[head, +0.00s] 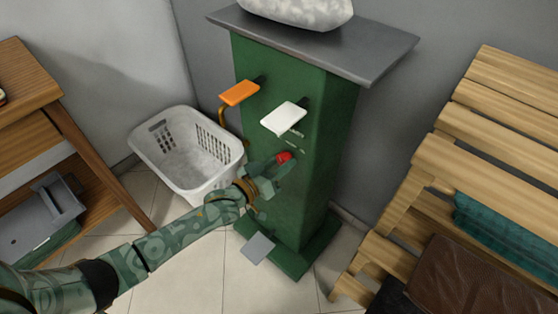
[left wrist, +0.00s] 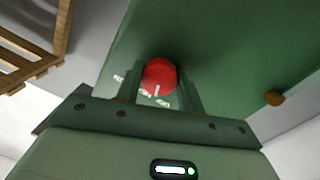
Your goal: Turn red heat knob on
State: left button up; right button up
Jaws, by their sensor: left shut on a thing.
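The red heat knob (head: 284,157) sits on the front of a green pedestal (head: 292,195), below a white lever. In the left wrist view the knob (left wrist: 159,77) is round, with a pale pointer line on its lower part and white markings around it. My left gripper (head: 278,164) reaches in from the lower left and is at the knob. In the left wrist view its two fingers (left wrist: 160,90) stand on either side of the knob, shut on it. My right gripper is not in view.
An orange lever (head: 240,93) and the white lever (head: 284,116) stick out above the knob. A grey pedal (head: 257,248) is at the pedestal's foot. A white laundry basket (head: 188,178) stands left, and a slatted wooden bench (head: 420,185) stands right.

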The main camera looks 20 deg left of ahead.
pick_arm(q)
jog(key=shift+r+m+p, duration=0.1)
jog(key=shift+m+p, duration=0.35)
jog(key=shift+m, duration=0.95)
jog(key=m+p, duration=0.1)
jog(key=m, duration=0.1)
jog(key=shift+m, duration=0.3)
jog(key=m+p, duration=0.1)
jog(key=m, duration=0.1)
jog(key=shift+m+y, duration=0.3)
jog(key=shift+y, duration=0.1)
jog(key=shift+m, duration=1.1)
jog(key=shift+f+m+y, duration=0.2)
jog(key=shift+m+y, duration=0.1)
jog(key=shift+m, duration=0.7)
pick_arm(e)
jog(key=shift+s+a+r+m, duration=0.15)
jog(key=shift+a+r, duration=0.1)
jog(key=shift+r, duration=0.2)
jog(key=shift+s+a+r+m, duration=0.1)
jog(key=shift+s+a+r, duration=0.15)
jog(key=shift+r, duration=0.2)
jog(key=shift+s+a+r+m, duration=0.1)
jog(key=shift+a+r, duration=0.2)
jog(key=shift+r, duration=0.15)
